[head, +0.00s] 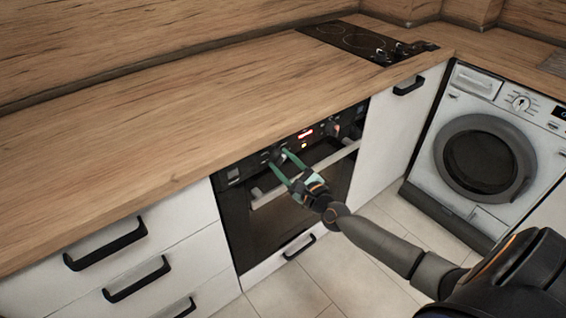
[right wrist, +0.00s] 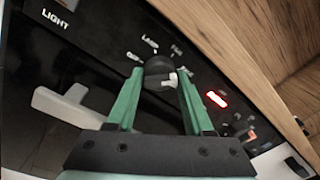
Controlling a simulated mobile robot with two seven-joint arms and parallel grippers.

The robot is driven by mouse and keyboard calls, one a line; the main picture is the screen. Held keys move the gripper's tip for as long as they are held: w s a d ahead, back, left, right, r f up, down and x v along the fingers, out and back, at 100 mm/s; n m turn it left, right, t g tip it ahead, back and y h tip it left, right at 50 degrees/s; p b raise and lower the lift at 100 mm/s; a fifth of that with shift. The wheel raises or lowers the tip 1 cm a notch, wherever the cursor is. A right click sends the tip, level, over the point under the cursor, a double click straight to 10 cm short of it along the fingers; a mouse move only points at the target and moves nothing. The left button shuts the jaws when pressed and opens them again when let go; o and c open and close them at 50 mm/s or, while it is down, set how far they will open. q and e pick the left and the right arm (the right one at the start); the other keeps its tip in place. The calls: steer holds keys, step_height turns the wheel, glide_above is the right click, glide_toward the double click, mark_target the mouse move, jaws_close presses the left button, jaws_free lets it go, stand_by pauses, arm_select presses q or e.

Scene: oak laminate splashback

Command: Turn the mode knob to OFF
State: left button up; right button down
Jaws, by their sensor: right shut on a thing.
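The mode knob (right wrist: 157,70) is a dark round knob on the black oven panel, with small white labels around its upper side. The label words are tilted and partly blurred. A pale mark shows at its lower right side in the right wrist view. My right gripper (right wrist: 160,74) has its green fingers on either side of the knob and is shut on it. In the head view my right gripper (head: 278,158) reaches the oven's control panel (head: 252,160) from the front right, and its fingers partly hide the knob. My left gripper is not in view.
A red lit display (head: 305,133) and another knob (head: 334,130) lie to the right on the panel. The pale oven door handle (head: 325,165) sticks out below. The wooden worktop (head: 190,105) overhangs above. A washing machine (head: 485,155) stands at right.

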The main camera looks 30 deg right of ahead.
steer(key=n, duration=0.3)
steer(key=shift+a+f, duration=0.1)
steer(key=shift+f, duration=0.05)
steer(key=n, duration=0.5)
steer(key=shift+b, duration=0.35)
steer(key=n, duration=0.4)
steer(key=shift+n+t+y, duration=0.3)
steer(key=shift+n, duration=0.1)
steer(key=n, duration=0.3)
steer(key=shift+n+p, duration=0.4)
steer(key=n+p, duration=0.1)
steer(key=n, duration=0.2)
steer(key=shift+n+y, duration=0.3)
steer(key=shift+n, duration=0.1)
steer(key=n, duration=0.3)
steer(key=shift+n+p, duration=0.4)
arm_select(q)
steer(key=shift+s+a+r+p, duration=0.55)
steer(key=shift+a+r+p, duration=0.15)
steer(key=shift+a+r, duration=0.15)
arm_select(e)
steer(key=n, duration=0.3)
steer(key=n+y, duration=0.1)
steer(key=n, duration=0.1)
steer(key=shift+d+n, duration=0.2)
steer(key=shift+n, duration=0.2)
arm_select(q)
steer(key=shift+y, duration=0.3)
